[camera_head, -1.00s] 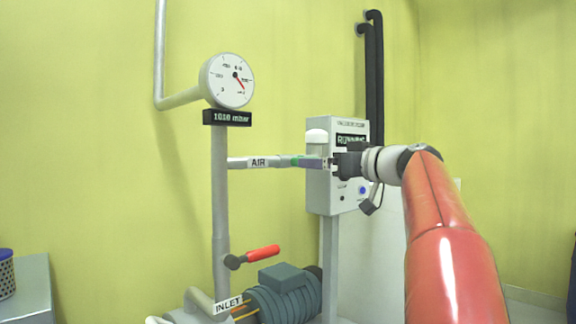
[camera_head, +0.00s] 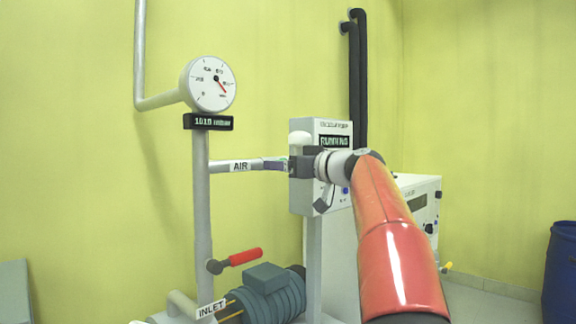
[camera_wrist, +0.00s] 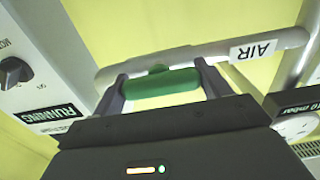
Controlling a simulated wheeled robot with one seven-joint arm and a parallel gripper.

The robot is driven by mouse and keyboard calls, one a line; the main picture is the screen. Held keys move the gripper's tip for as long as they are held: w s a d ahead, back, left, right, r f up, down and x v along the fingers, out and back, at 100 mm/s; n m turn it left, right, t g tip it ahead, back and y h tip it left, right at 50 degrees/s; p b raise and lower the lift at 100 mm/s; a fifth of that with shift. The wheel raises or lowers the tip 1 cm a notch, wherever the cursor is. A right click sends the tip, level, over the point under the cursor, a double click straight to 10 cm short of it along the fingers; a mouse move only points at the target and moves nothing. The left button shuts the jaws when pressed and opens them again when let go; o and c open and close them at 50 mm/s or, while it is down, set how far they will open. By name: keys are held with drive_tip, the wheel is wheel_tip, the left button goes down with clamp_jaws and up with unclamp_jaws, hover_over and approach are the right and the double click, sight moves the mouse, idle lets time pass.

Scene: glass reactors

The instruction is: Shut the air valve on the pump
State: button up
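The air valve's green handle (camera_wrist: 160,83) shows in the wrist view. It lies lengthwise along the grey pipe labelled AIR (camera_wrist: 255,48). My gripper (camera_wrist: 163,88) is open, with one finger at each end of the handle. I cannot tell whether the fingers touch it. In the head view, my gripper (camera_head: 276,166) is at the right end of the AIR pipe (camera_head: 228,166), hiding most of the valve. The blue-grey pump (camera_head: 270,292) sits below.
A red lever (camera_head: 245,257) sticks out beside the upright pipe, above the INLET label (camera_head: 211,308). A pressure gauge (camera_head: 208,84) and display (camera_head: 208,122) are on top. The control box reading RUNNING (camera_head: 334,141) is behind my gripper. A blue barrel (camera_head: 561,272) stands at far right.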

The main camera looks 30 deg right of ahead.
drive_tip(key=c, duration=0.3)
drive_tip(key=shift+c, duration=0.2)
drive_tip(key=m, duration=0.4)
drive_tip(key=shift+m, duration=0.3)
drive_tip(key=m+p, duration=0.1)
drive_tip(key=m, duration=0.3)
drive_tip(key=shift+m, duration=0.3)
drive_tip(key=m+p, duration=0.2)
drive_tip(key=m, duration=0.2)
drive_tip(key=shift+m+p, duration=0.75)
drive_tip(key=shift+m, duration=1.65)
drive_tip(key=shift+f, duration=0.1)
drive_tip(key=o, duration=1)
